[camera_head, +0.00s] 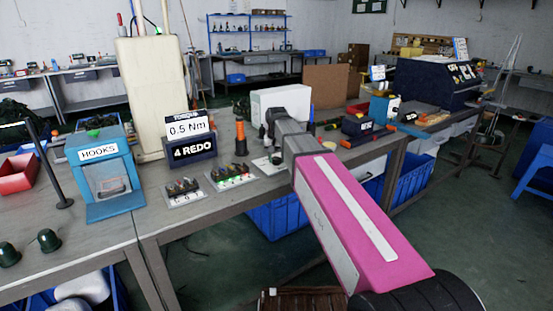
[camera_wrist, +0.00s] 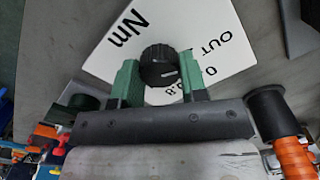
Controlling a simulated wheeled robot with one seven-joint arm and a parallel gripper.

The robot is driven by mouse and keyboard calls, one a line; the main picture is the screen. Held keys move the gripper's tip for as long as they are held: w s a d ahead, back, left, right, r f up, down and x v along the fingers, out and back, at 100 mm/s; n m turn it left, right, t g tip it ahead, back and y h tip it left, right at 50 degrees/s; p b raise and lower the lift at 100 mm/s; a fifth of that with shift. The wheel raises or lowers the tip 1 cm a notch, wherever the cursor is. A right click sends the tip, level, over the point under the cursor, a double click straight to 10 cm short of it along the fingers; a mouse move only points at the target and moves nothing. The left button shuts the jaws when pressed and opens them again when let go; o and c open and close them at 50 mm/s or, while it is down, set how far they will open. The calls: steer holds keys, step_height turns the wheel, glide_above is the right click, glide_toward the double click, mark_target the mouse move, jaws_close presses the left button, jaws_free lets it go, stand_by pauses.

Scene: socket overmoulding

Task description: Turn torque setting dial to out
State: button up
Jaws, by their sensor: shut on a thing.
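The torque setting dial (camera_wrist: 158,65) is a round black ribbed knob on a white plate (camera_wrist: 108,62), seen in the wrist view. The plate carries the printed words Nm and OUT (camera_wrist: 208,48), and smaller numbers beside the dial. A short light mark on the dial points to the right, towards the small numbers and below OUT. My gripper (camera_wrist: 160,76) has its two green fingers on either side of the dial, shut on it. In the head view my gripper (camera_head: 272,152) is over the white plate (camera_head: 262,165) on the bench, and the dial is hidden.
An orange-handled tool (camera_wrist: 292,160) stands close to my gripper's right in the wrist view. In the head view, small part trays (camera_head: 230,179), a 4 REDO box (camera_head: 194,150) with a 0.5 Nm sign, and a white box (camera_head: 281,101) stand around the plate.

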mark_target(277, 158)
steer(key=o, duration=0.9)
step_height(277, 158, up, 11)
steer(key=shift+f, duration=0.1)
stand_by(0.4)
